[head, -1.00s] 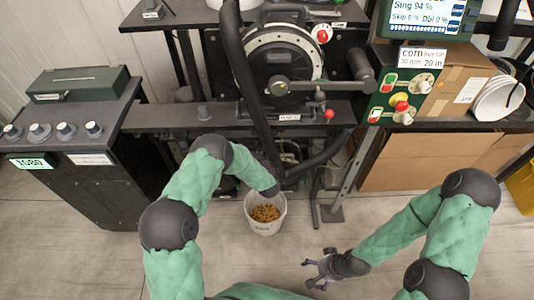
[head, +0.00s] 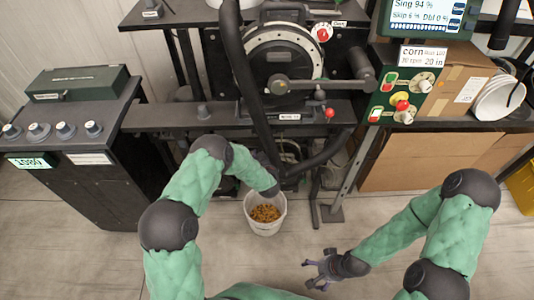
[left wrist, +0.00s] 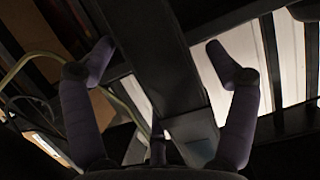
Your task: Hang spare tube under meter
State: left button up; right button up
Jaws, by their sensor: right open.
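The seed meter (head: 281,58) is a round dark housing with a pale ring, mounted on the stand. A thick black tube (head: 243,85) runs down past its left side. Another black tube (head: 325,155) curves below the meter; I cannot tell which is the spare. My left arm reaches under the bench, and its gripper is hidden in the head view. In the left wrist view my left gripper (left wrist: 160,58) has its fingers spread wide, with a dark bar (left wrist: 150,50) showing between them; contact is unclear. My right gripper (head: 316,272) is open and empty above the floor.
A white bucket of yellow-brown seed (head: 265,222) stands on the floor beside my left forearm. A control panel (head: 400,95) is at the right of the meter. A dark side bench (head: 75,115) stands at the left. The floor around my right gripper is clear.

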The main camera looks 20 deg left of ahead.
pick_arm(q)
jog(key=shift+s+d, duration=0.1)
jog(key=shift+s, duration=0.05)
jog(key=v, duration=1.1)
jog(key=shift+s+r, duration=0.15)
jog(key=shift+s, duration=0.15)
